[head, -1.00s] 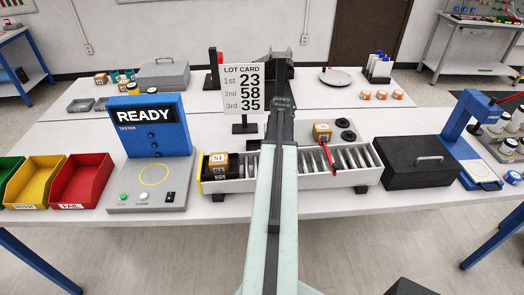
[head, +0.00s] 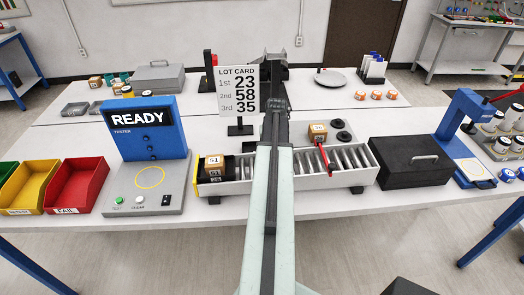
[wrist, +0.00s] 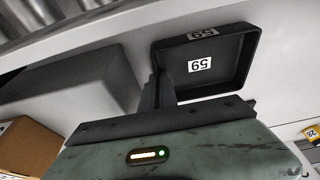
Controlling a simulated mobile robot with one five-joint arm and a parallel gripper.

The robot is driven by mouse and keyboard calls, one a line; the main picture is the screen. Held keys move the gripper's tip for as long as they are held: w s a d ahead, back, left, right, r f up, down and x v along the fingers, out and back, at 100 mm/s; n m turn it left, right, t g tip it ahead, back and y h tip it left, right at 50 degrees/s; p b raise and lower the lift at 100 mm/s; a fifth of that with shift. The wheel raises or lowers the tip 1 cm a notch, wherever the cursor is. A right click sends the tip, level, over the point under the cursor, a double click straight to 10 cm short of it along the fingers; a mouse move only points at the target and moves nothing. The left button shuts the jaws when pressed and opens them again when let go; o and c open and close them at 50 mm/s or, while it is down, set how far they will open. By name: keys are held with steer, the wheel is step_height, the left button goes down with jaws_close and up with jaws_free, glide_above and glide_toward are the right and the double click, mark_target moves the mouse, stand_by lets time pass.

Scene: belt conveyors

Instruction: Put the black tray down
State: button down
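The black tray (wrist: 225,67) shows in the wrist view, shallow with raised rims and white labels reading 59 upside down. My gripper (wrist: 160,88) is at the tray's left edge, with a dark finger against its wall; it looks shut on the tray. The other finger is not clearly seen. In the head view my gripper (head: 275,68) is at the far end of my outstretched arm, above the table just right of the lot card (head: 238,90). The tray cannot be made out clearly there.
Red (head: 78,187) and yellow (head: 32,187) bins stand left. A back table carries a grey case (head: 157,78) and a round plate (head: 331,79); its middle has free room.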

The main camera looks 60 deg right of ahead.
steer(key=shift+r, duration=0.1)
step_height(320, 180, up, 11)
steer(key=p, duration=1)
steer(key=shift+f+p, duration=0.2)
steer(key=shift+p, duration=0.15)
